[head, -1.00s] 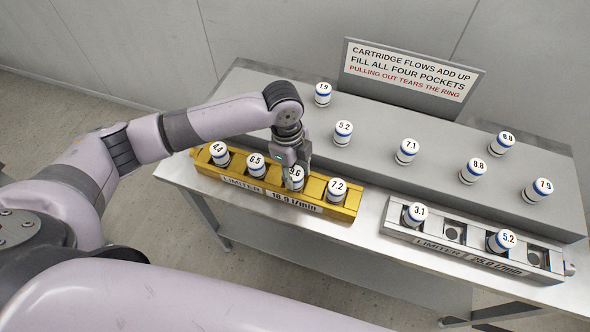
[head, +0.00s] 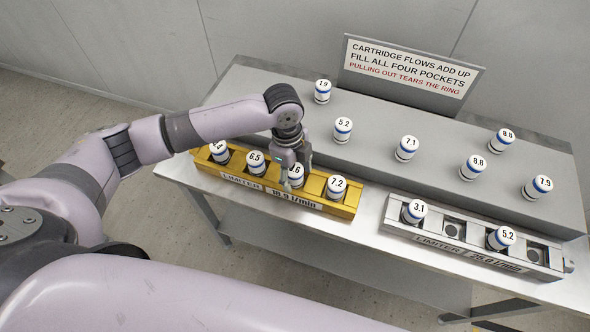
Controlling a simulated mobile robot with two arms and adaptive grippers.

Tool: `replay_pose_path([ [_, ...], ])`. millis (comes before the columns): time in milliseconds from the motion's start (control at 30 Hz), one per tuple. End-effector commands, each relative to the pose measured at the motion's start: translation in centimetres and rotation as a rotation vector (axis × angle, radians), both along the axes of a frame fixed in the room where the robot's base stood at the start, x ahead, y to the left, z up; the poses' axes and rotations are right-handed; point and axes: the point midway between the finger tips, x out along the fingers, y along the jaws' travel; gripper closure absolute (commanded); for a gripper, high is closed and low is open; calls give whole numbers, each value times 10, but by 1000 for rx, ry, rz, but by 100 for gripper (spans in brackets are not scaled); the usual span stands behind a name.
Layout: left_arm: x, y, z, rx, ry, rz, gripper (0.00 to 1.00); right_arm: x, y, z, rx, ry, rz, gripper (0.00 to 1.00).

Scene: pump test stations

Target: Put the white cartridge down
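My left gripper (head: 296,174) is over the yellow four-pocket block (head: 318,201), at its third pocket from the left. Its fingers look spread either side of a white cartridge (head: 297,182), whose label is partly hidden and ends in .6. This cartridge stands upright in the pocket, about level with its neighbours; its base and any finger contact are hidden. White cartridges 6.5 (head: 256,168) and 7.2 (head: 336,190) stand on either side, and a partly hidden one (head: 220,155) is in the left pocket. My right gripper is out of view.
A grey block (head: 465,251) on the right holds cartridges 3.1 (head: 414,215) and 5.2 (head: 501,241), with two pockets empty. Several cartridges stand on the raised grey shelf (head: 375,160) behind, below a sign (head: 408,75). A light table strip separates the blocks.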

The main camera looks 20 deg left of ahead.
Motion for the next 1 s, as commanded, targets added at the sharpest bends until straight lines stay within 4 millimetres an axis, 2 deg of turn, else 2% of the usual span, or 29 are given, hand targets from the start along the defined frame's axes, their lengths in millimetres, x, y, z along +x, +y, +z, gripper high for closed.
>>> replay_pose_path([
  [367, 2, 0, 8, -2, -7, 2, 44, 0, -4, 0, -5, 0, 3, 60],
  [467, 3, 1, 21, -1, -9, 2, 44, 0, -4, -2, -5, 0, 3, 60],
  [800, 6, 10, 95, -3, -11, 2, 44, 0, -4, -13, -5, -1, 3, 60],
  [1000, 6, 13, 124, -3, -8, 2, 44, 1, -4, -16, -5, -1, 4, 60],
])
